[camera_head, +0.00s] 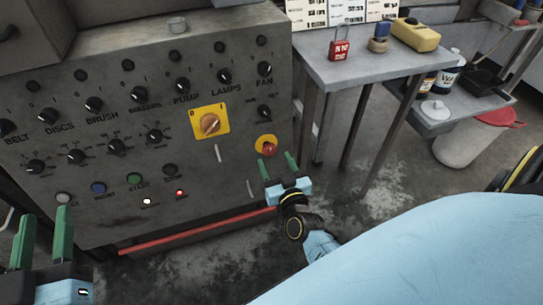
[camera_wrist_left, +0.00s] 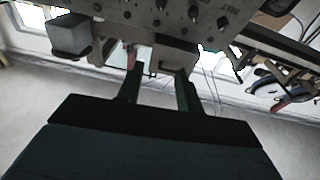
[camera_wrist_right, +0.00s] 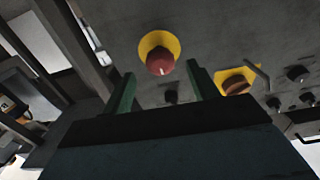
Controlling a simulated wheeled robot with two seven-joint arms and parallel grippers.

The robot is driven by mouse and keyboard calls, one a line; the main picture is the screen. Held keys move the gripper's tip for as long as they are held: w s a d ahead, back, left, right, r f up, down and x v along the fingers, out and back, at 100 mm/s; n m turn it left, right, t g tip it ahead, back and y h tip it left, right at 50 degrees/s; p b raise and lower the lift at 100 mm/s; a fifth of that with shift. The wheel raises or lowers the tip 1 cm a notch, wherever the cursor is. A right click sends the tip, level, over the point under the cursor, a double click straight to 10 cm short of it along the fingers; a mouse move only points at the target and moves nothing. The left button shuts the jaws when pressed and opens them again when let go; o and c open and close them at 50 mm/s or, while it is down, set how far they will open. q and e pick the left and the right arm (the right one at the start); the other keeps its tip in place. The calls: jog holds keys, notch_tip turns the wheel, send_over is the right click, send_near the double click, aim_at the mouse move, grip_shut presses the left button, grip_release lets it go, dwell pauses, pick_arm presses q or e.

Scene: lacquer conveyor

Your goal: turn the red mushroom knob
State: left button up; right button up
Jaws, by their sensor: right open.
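The red mushroom knob (camera_head: 270,149) sits on a yellow round plate at the right side of the grey control panel (camera_head: 130,200). In the right wrist view the knob (camera_wrist_right: 160,62) shows ahead, between the lines of the two green fingers. My right gripper (camera_head: 278,167) is open and empty, with its fingertips just below the knob in the head view; I cannot tell the exact gap. My left gripper (camera_head: 43,228) is at the lower left of the head view, its green fingers apart with nothing between them.
An orange rotary switch (camera_head: 210,124) on a yellow square plate is left of the knob. Several black knobs and coloured buttons cover the panel. A table (camera_head: 350,65) with a red padlock (camera_head: 340,48) stands to the right. A red strip (camera_head: 200,230) runs along the panel's bottom.

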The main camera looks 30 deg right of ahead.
aim_at(271, 152)
jog(key=b+x, duration=0.1)
jog(key=x, duration=0.1)
jog(key=shift+w, duration=0.4)
pick_arm(q)
jog(key=shift+s+d+r+t+h, duration=0.15)
jog(key=shift+s+r+t, duration=0.1)
jog(key=shift+r+t, duration=0.45)
jog(key=shift+s+a+r+t+h, duration=0.1)
jog(key=shift+s+r+t+h, duration=0.15)
jog(key=shift+r+t, duration=0.5)
jog(key=shift+s+d+r+t+h, duration=0.1)
jog(key=shift+s+r+t, duration=0.25)
jog(key=shift+r, duration=0.65)
pick_arm(e)
jog(key=shift+w+d, duration=0.2)
jog(key=shift+w, duration=0.35)
